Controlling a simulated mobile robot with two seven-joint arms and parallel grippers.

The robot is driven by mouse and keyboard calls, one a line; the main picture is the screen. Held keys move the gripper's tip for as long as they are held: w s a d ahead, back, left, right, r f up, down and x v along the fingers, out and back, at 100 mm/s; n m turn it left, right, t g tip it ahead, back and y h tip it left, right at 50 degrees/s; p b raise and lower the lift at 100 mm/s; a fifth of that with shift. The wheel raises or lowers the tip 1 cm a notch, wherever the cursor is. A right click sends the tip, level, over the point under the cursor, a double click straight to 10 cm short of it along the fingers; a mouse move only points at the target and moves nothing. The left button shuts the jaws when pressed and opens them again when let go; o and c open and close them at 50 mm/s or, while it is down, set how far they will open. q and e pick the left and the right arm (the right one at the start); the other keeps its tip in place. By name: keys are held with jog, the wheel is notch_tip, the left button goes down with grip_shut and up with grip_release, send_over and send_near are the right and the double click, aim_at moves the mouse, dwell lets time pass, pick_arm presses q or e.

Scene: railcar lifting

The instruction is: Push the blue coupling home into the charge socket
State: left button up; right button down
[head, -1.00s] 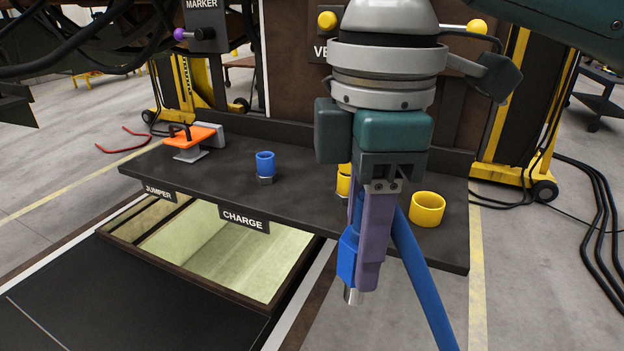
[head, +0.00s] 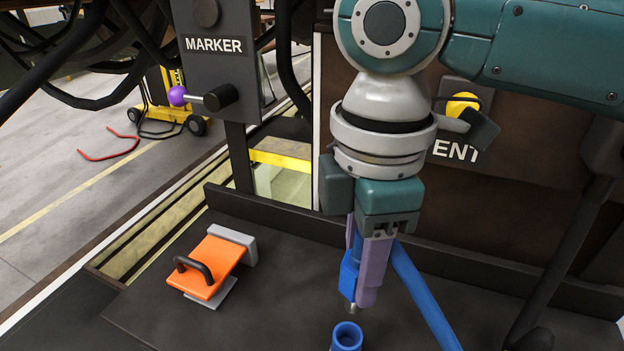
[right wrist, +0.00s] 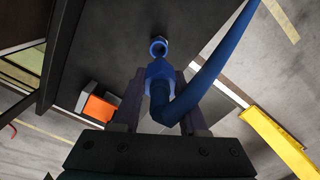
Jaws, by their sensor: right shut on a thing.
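My right gripper (head: 364,300) is shut on the blue coupling (head: 348,275), which has a metal tip pointing down and a blue hose (head: 420,290) trailing from it. The blue charge socket (head: 347,337) stands on the dark shelf just below the tip in the head view. The tip and the socket look apart there. In the right wrist view the coupling (right wrist: 158,72) sits between the fingers, with the socket (right wrist: 158,46) just beyond its tip. I cannot tell how well the two line up. My left gripper is not in view.
An orange plate with a black handle (head: 208,268) lies on the shelf (head: 270,290) to the left. A marker panel (head: 215,75) with a purple knob (head: 177,96) stands behind. A yellow knob (head: 463,103) is behind my right arm. The shelf between plate and socket is clear.

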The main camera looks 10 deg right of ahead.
jog(key=shift+w, duration=0.2)
jog(key=shift+s, duration=0.15)
jog(key=shift+r+p, duration=0.15)
jog(key=shift+p, duration=0.4)
notch_tip(320, 180, down, 6)
jog(key=b, duration=0.4)
dwell(0.5)
jog(key=shift+p, duration=0.55)
dwell(0.4)
jog(key=shift+p, duration=0.3)
dwell(0.4)
